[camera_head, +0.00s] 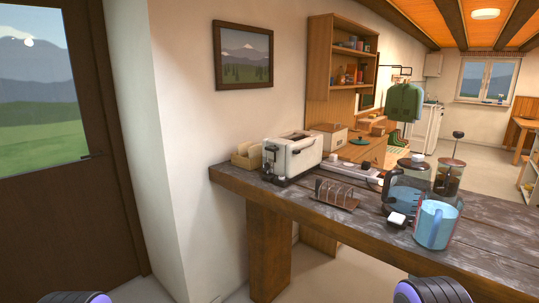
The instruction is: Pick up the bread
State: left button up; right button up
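A tan, slotted item (246,156) at the left end of the dark wooden counter (345,226) looks like bread slices, perhaps in a holder; it is too small to be sure. It stands left of a cream toaster (293,157). Only rounded dark and purple parts of my arms show at the bottom edge, well apart from the counter items. Neither gripper's fingers are in view.
A blue mug (435,224), a dark glass jug (404,193) and a jar (447,179) stand toward the right of the counter. A white-topped item (396,219) is beside the mug. The counter's left front stretch is mostly clear. A wall stands behind its left end.

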aim_at(256, 150)
jog(key=u, duration=1.3)
jog(key=i, duration=1.6)
jog(key=z, duration=1.7)
